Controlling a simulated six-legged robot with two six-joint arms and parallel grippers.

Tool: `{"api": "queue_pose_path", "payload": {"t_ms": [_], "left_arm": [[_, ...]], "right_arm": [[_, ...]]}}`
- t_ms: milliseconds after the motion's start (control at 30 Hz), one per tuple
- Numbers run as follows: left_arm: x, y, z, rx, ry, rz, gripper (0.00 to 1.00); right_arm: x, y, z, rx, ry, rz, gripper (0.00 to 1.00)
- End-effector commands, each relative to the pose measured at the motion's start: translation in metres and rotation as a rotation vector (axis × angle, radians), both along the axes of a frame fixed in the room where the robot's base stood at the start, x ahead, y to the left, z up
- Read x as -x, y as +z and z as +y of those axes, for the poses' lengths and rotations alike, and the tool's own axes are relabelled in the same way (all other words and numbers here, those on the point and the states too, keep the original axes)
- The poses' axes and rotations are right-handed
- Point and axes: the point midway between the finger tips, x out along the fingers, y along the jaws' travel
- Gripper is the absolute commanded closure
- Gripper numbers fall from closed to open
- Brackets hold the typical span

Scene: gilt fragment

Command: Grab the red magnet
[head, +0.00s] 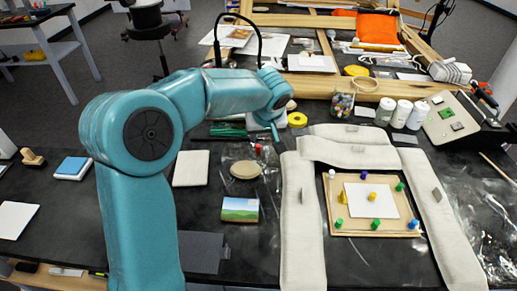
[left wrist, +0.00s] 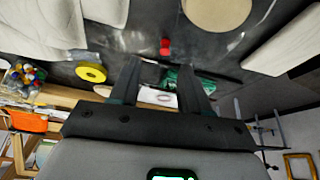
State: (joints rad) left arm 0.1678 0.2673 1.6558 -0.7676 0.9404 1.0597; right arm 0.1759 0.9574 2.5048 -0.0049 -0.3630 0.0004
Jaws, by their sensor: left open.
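The small red magnet (head: 258,149) lies on the black table, just behind a round beige disc (head: 245,170). It also shows in the left wrist view (left wrist: 165,46), just past the fingertips and roughly in line with the gap between them. My left gripper (head: 276,133) is above the table, a little behind and to the right of the magnet in the head view. In the left wrist view my left gripper (left wrist: 160,68) has its two dark fingers apart with nothing between them touching. My right gripper is in neither view.
Padded white strips (head: 298,215) frame a board (head: 345,232) with a white sheet and several coloured magnets. A yellow tape roll (head: 297,119), a jar of coloured pieces (head: 342,104) and green tools (head: 228,130) are nearby. A landscape picture (head: 240,209) lies in front of the disc.

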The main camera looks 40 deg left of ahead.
Motion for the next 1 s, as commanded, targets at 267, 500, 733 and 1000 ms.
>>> {"api": "queue_pose_path", "payload": {"t_ms": [267, 500, 733, 1000], "left_arm": [[-0.008, -0.025, 0.012, 0.000, 0.001, 0.000, 0.53], [-0.013, -0.058, 0.029, 0.000, 0.001, 0.002, 0.53], [-0.017, -0.067, 0.033, -0.001, 0.000, -0.002, 0.53], [-0.016, -0.067, 0.033, -0.002, 0.000, -0.001, 1.00]], "right_arm": [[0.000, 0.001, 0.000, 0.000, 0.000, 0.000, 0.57], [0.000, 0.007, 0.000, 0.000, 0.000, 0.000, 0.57], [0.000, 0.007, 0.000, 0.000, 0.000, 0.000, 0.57], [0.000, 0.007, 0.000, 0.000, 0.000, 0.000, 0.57]]}}
